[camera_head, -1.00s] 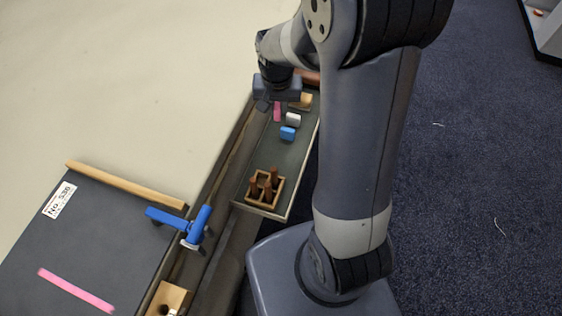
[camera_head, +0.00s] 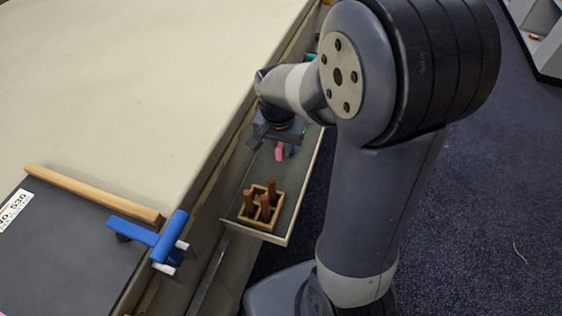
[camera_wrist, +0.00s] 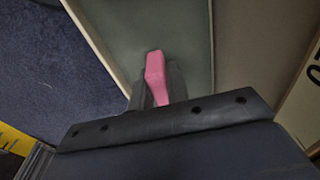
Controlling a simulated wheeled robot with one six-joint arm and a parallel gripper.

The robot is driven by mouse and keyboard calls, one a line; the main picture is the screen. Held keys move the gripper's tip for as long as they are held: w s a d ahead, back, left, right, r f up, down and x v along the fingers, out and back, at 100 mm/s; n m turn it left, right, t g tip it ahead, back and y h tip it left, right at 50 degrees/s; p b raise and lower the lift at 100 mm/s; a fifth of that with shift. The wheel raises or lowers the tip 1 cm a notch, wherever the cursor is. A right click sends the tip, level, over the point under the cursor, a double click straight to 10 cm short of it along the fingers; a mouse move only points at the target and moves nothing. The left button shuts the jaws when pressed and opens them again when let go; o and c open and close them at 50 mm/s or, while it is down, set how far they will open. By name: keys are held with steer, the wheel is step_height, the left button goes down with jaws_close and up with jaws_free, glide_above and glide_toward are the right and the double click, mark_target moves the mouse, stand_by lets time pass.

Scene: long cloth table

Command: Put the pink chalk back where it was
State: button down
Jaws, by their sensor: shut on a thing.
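The pink chalk (camera_wrist: 155,72) is a short pink stick between the fingers of my gripper (camera_wrist: 157,88) in the wrist view. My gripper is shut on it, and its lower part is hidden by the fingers. In the head view the pink chalk (camera_head: 279,151) shows just below my gripper (camera_head: 277,140), over the narrow grey-green tray (camera_head: 287,187) along the table's edge. I cannot tell whether the chalk touches the tray.
A small wooden box (camera_head: 248,219) with several brown pegs stands at the tray's near end. A blue clamp-like thing (camera_head: 155,240) and a wooden strip (camera_head: 95,195) lie on the table (camera_head: 130,90) at left. The table's middle is clear.

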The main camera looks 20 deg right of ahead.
mark_target(281, 166)
steer(key=shift+f+b, duration=0.5)
steer(key=shift+f, duration=1.8)
steer(key=shift+f, duration=0.2)
steer(key=c, duration=1.4)
jaws_free()
steer(key=shift+o, duration=0.2)
steer(key=shift+r, duration=0.15)
steer(key=r+p, duration=0.1)
steer(key=r, duration=0.3)
steer(key=r+p, duration=0.1)
steer(key=r, duration=0.3)
steer(key=s+a+r+p, duration=0.1)
steer(key=r, duration=0.3)
steer(key=shift+s, duration=0.1)
